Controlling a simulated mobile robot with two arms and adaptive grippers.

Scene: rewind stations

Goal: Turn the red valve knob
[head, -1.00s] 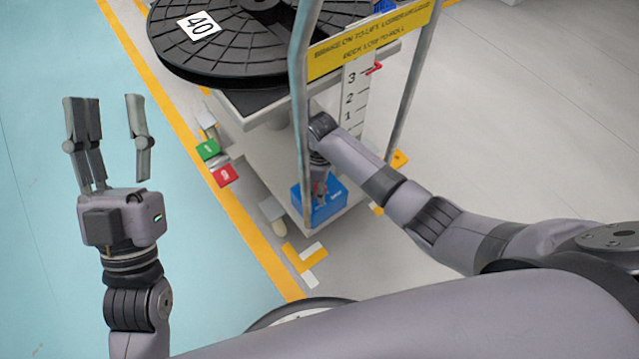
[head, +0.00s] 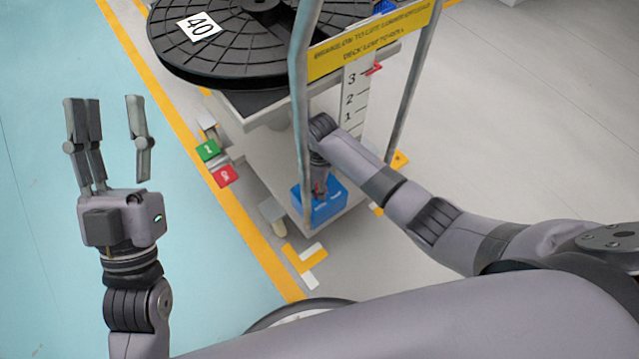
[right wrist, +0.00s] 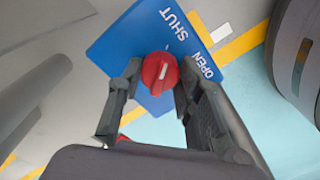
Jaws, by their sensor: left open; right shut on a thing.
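The red valve knob (right wrist: 160,73) sits on a blue plate (right wrist: 130,40) with the white words SHUT and OPEN. A white line on the knob runs up and slightly right in the right wrist view, toward the SHUT side. My right gripper (right wrist: 154,88) has its fingers on both sides of the knob, shut on it. In the head view the blue housing (head: 330,208) is low on the cart, and my right gripper (head: 319,184) reaches down to it, hiding most of the knob. My left gripper (head: 112,125) is open and empty, over the blue-green floor at left.
The cart carries a black reel (head: 235,45) labelled 40. Its upright handle frame (head: 299,120) and yellow sign (head: 370,45) stand close beside my right arm. Green (head: 208,150) and red (head: 224,176) pedals are on its left side. Floor to the right is clear.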

